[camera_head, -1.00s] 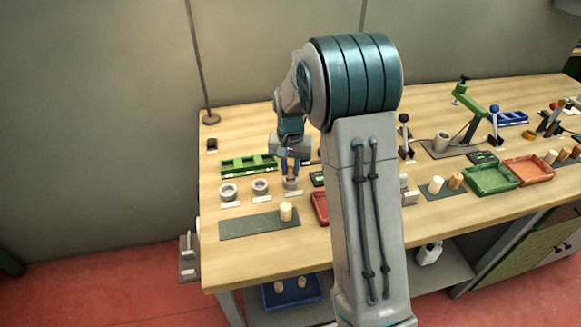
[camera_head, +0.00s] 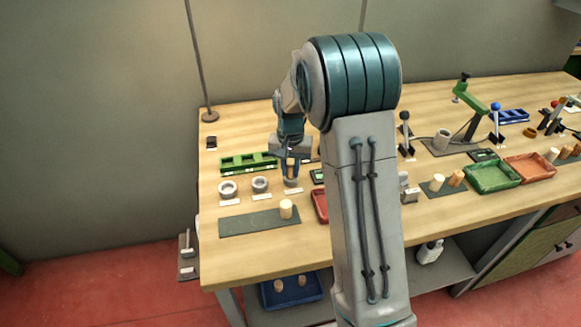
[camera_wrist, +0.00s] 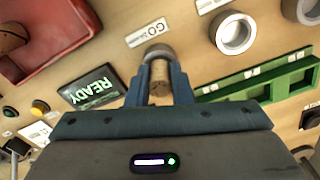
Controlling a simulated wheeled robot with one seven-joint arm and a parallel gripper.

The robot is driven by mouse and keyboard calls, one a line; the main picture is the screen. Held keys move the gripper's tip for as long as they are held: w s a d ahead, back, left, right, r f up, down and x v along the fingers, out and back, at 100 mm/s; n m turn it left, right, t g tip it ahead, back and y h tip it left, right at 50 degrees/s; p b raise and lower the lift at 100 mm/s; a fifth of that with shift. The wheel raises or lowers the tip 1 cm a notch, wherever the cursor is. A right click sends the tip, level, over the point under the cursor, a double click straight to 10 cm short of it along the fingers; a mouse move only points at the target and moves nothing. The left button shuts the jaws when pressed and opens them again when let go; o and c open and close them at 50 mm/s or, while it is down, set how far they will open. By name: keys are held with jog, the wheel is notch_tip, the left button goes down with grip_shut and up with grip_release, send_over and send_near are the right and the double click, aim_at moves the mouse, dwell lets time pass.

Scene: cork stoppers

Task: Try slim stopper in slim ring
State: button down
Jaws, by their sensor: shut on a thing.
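My gripper (camera_wrist: 160,88) is shut on a tan cork stopper (camera_wrist: 160,80), gripping it between its two blue fingers. In the head view my gripper (camera_head: 291,171) points down over the rightmost of three grey rings (camera_head: 291,182). In the wrist view this ring (camera_wrist: 158,50) shows just past the stopper, whose far end overlaps it. I cannot tell whether the stopper sits inside the ring or just above it. The middle ring (camera_head: 260,184) and left ring (camera_head: 228,189) are empty. A second cork stopper (camera_head: 285,209) stands on the dark mat (camera_head: 245,224).
A green slotted rack (camera_head: 238,165) lies behind the rings. A screen reading READY (camera_wrist: 96,88) and a red tray (camera_wrist: 70,42) are beside the ring. A white label (camera_wrist: 147,33) lies by the ring. My arm hides part of the table's middle.

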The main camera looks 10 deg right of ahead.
jog(key=c, duration=1.2)
grip_release()
jog(key=shift+r, duration=0.1)
notch_tip(320, 180, up, 14)
jog(key=shift+f, duration=0.2)
jog(key=s+f+n+t, duration=0.1)
jog(key=s+n+t, duration=0.2)
jog(key=s, duration=2.3)
jog(key=shift+s+f+n, duration=0.25)
jog(key=shift+f+n, duration=0.1)
jog(key=shift+n, duration=0.25)
